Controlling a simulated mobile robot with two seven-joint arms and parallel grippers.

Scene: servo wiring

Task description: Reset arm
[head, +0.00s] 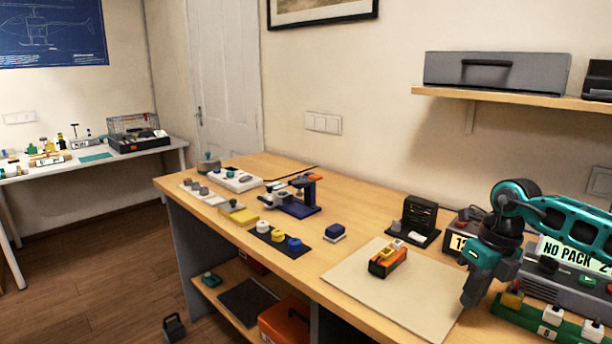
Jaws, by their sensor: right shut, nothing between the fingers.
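My right arm, teal and black, comes in from the right edge. Its gripper (472,298) points down at the right edge of the pale mat (350,286) on the wooden workbench. The fingers are shut with nothing held. I cannot tell whether the fingertips touch the bench or hang above it. An orange and black block with yellow on top (388,259) lies on the mat, left of the gripper and apart from it. My left gripper is not in view.
A black stand (417,217) is behind the mat. A blue clamp-like fixture (301,200) and small parts fill the bench's left. The mat's front is clear.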

